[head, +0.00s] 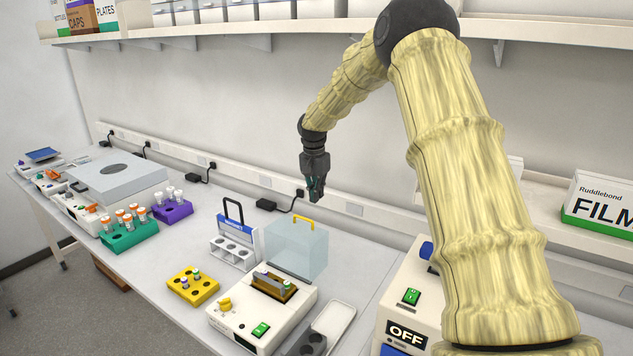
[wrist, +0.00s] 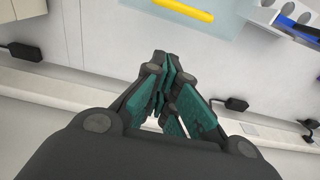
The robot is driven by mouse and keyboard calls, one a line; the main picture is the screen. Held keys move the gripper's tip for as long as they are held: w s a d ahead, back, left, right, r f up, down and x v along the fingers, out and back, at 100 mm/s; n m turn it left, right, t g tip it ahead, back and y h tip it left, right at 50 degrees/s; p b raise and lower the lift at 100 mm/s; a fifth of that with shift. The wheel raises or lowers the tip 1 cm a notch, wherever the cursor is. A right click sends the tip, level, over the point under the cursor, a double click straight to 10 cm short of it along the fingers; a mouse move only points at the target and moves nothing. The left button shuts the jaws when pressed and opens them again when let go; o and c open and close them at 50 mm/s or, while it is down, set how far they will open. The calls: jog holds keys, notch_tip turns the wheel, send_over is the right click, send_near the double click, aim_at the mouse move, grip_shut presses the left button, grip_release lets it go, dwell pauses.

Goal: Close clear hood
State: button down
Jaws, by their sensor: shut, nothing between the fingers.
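The clear hood (head: 296,248) is a see-through panel with a yellow handle (head: 304,224) on its top edge. In the head view it stands raised at the back of a white bench device (head: 262,308), whose top well with a brown block is uncovered. My gripper (head: 316,196) hangs above and behind the hood, near the wall, apart from the handle. It is shut and empty. In the wrist view the gripper (wrist: 165,95) points toward the bench, with the yellow handle (wrist: 184,10) and part of the hood (wrist: 225,12) at the top edge.
A white rack with a blue label (head: 234,246) stands left of the hood, and a yellow tube block (head: 192,285) in front of it. A white machine marked OFF (head: 408,300) is at the right. A shelf (head: 250,27) runs above. Cables and adapters lie along the wall.

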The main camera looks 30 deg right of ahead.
notch_tip(320, 180, down, 6)
jog(key=w+r+p, duration=0.1)
jog(key=w+p, duration=0.1)
jog(key=s+a+p, duration=0.2)
jog(key=a, duration=0.1)
jog(key=shift+s+r+p, duration=0.15)
jog(key=shift+p, duration=0.15)
jog(key=shift+a, duration=0.15)
jog(key=shift+b, duration=0.35)
